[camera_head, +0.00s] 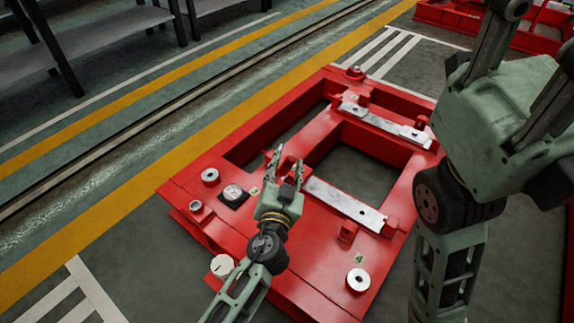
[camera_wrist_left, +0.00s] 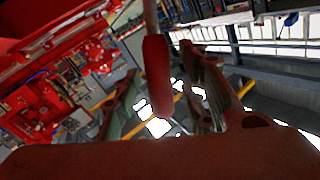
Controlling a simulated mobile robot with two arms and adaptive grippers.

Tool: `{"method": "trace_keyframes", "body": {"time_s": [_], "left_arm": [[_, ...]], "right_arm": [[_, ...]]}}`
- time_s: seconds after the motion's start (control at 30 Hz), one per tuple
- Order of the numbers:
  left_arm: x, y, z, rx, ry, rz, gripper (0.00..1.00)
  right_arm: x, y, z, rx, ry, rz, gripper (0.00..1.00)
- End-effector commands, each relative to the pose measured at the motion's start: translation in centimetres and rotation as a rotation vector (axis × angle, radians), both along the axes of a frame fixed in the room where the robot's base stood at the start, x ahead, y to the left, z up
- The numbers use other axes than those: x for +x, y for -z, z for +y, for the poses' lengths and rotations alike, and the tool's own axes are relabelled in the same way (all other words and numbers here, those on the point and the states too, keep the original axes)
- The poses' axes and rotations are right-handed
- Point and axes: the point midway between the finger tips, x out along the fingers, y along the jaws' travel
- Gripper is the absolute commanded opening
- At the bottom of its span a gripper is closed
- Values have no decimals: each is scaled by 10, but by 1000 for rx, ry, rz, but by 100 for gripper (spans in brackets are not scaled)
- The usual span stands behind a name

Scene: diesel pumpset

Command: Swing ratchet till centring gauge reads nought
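My left gripper (camera_head: 286,166) is over the red base frame (camera_head: 225,158), its two fingers apart. In the left wrist view a red handle on a thin metal shaft (camera_wrist_left: 157,75) shows between the spread fingers (camera_wrist_left: 165,100), with gaps on both sides; it may be the ratchet. In the head view I cannot make the ratchet out. A white round disc with a small dark mark (camera_head: 222,265) stands at the frame's near left edge; it may be the centring gauge. Its reading is too small to tell.
A dark block with a pale top (camera_head: 233,195) sits on the frame left of my left gripper. Pale metal plates (camera_head: 345,204) (camera_head: 385,124) lie across the frame, with large openings between the beams. Grey shelving (camera_head: 95,35) is at the far left.

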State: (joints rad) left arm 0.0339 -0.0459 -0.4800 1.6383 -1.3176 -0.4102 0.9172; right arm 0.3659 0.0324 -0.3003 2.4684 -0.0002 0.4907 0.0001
Motion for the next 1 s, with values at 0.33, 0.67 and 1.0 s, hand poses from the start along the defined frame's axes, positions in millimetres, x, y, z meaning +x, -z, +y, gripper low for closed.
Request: {"method": "trace_keyframes", "body": {"time_s": [0.33,0.67,1.0], "left_arm": [[0,0,0,0,0,0,24],[0,0,0,-1,1,0,0],[0,0,0,-2,1,1,0]], "right_arm": [[0,0,0,0,0,0,40],[0,0,0,0,0,0,40],[0,-1,0,0,0,-1,40]]}}
